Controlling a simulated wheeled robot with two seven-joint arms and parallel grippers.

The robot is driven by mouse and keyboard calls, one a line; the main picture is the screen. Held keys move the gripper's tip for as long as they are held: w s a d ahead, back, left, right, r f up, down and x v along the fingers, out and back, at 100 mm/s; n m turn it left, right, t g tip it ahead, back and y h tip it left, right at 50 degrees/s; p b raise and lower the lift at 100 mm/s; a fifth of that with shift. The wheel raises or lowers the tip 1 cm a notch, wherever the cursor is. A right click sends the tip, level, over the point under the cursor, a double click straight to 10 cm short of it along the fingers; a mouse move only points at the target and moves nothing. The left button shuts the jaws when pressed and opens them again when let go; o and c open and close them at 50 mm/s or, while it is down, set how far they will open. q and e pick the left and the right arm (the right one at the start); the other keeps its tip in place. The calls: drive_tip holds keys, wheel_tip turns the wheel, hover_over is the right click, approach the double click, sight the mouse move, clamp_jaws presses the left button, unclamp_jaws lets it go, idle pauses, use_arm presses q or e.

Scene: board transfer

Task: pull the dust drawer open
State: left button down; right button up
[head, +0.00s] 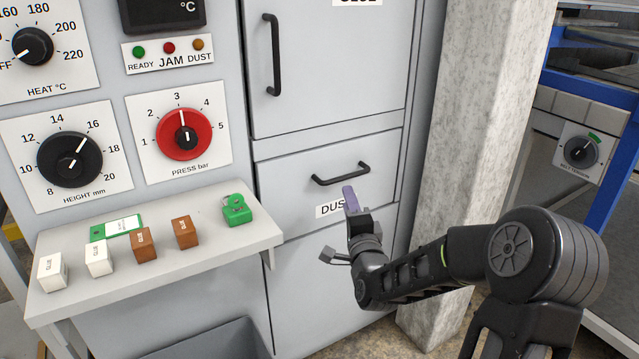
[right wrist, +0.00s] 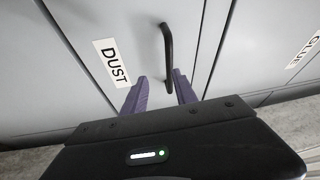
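The dust drawer (head: 290,180) is a grey panel low in the cabinet, flush with the front around it. A "DUST" label (right wrist: 112,63) is on it, partly covered by my gripper in the head view. Its black bar handle (head: 341,175) also shows in the right wrist view (right wrist: 167,50). My right gripper (head: 350,193) is in front of the drawer, just below the handle in the head view. In the right wrist view its purple fingers (right wrist: 161,78) are apart and empty, with the handle's near end between the tips in the picture. I cannot tell whether they touch. My left gripper is not in view.
A shelf (head: 190,260) with several small blocks and a green padlock (head: 236,209) juts out left of the drawer. A concrete pillar (head: 470,150) stands to the right. The glue door (head: 330,70) is above. A grey bin (head: 215,345) sits below the shelf.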

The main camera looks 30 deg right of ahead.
sight(346, 178)
drive_tip(key=shift+s+d+r+m+h, duration=0.15)
drive_tip(key=shift+r+m+h, duration=0.15)
drive_tip(key=shift+r+m, duration=0.6)
drive_tip(key=shift+f, duration=0.25)
drive_tip(key=b+x, duration=0.1)
drive_tip(key=x, duration=0.6)
drive_tip(key=shift+w+d+r, duration=0.15)
drive_tip(key=shift+w, duration=0.2)
clamp_jaws()
idle(0.6)
